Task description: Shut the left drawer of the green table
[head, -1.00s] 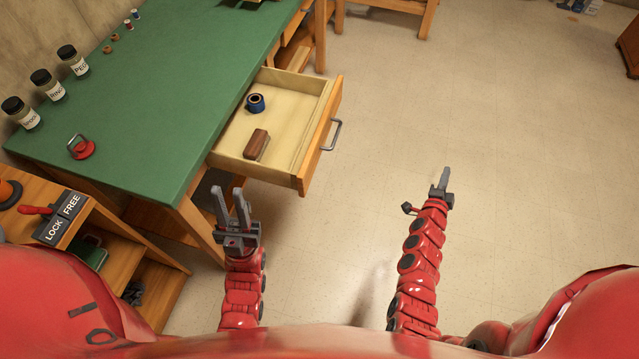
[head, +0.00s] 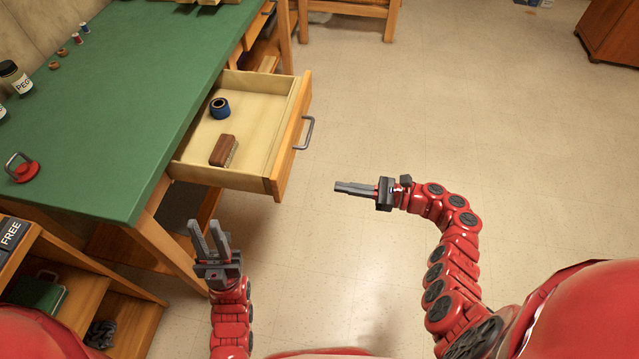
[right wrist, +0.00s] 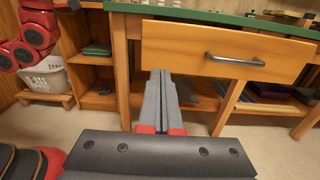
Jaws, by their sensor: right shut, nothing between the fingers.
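The green table (head: 110,110) stands at the left in the head view. Its drawer (head: 255,155) is pulled out, with a metal handle (head: 307,132) on its wooden front. A blue roll (head: 219,108) and a brown brush-like block (head: 223,150) lie inside it. In the right wrist view the drawer front (right wrist: 180,48) and handle (right wrist: 235,59) are ahead and above the fingers. My right gripper (head: 340,187) is shut and empty, to the right of the drawer front and apart from it, pointing left. My left gripper (head: 207,226) is open and empty, nearer than the drawer.
A wooden shelf unit (head: 75,270) stands at the lower left beside the table. A red suction lifter (head: 22,168) and jars (head: 15,77) sit on the tabletop. The floor (head: 450,110) right of the drawer is clear. A basket (right wrist: 43,77) shows in the right wrist view.

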